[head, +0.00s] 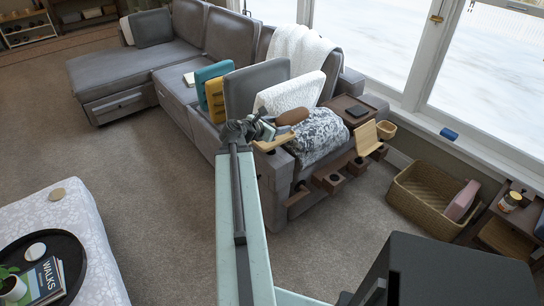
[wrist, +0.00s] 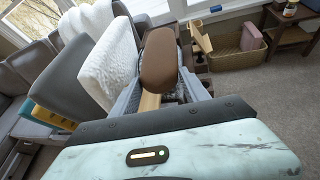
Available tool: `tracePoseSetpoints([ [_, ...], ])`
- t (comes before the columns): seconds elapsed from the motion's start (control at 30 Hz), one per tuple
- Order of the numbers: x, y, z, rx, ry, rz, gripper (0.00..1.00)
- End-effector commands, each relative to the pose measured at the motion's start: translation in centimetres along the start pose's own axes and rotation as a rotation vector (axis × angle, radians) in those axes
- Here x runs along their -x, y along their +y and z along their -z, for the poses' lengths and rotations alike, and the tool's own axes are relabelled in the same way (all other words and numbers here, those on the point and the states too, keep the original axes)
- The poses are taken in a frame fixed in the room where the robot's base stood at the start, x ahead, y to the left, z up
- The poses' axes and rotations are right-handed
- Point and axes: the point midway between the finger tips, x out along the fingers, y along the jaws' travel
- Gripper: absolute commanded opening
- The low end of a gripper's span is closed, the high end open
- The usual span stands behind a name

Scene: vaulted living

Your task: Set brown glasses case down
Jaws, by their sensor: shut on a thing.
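The brown glasses case (head: 293,117) is a smooth oval. My gripper (head: 272,130) is shut on it above the near arm end of the grey sofa (head: 215,92). In the wrist view the case (wrist: 159,60) stretches away from me between the fingers (wrist: 165,85). A light wooden piece shows just under the case. I cannot tell whether the case touches anything beneath it.
Cushions and a white throw (head: 305,45) crowd the sofa behind, with a grey patterned blanket (head: 320,135) beside the case. A wicker basket (head: 425,205) stands right. A white-clothed table (head: 90,235) with a black tray is at left. Carpet between is clear.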

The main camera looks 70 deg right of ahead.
Motion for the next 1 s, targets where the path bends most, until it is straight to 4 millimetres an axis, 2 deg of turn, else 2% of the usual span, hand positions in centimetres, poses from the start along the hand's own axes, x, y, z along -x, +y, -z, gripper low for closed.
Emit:
tracePoseSetpoints([
  [0.03, -2.1, -1.1, 3.7, -0.003, -0.001, 0.006, 0.11],
  [0.2, -4.8, -2.9, 7.0, -0.007, -0.002, 0.017, 0.11],
  [0.4, -5.7, -3.7, 7.8, -0.010, -0.003, 0.023, 0.11],
  [0.57, -5.7, -3.0, 7.7, -0.010, -0.003, 0.017, 0.11],
  [0.67, -5.9, -0.8, 8.2, -0.010, -0.003, 0.011, 0.11],
  [0.9, -7.0, 6.7, 9.6, -0.009, -0.004, 0.012, 0.11],
  [1.0, -7.3, 9.3, 10.0, -0.010, -0.003, 0.013, 0.11],
])
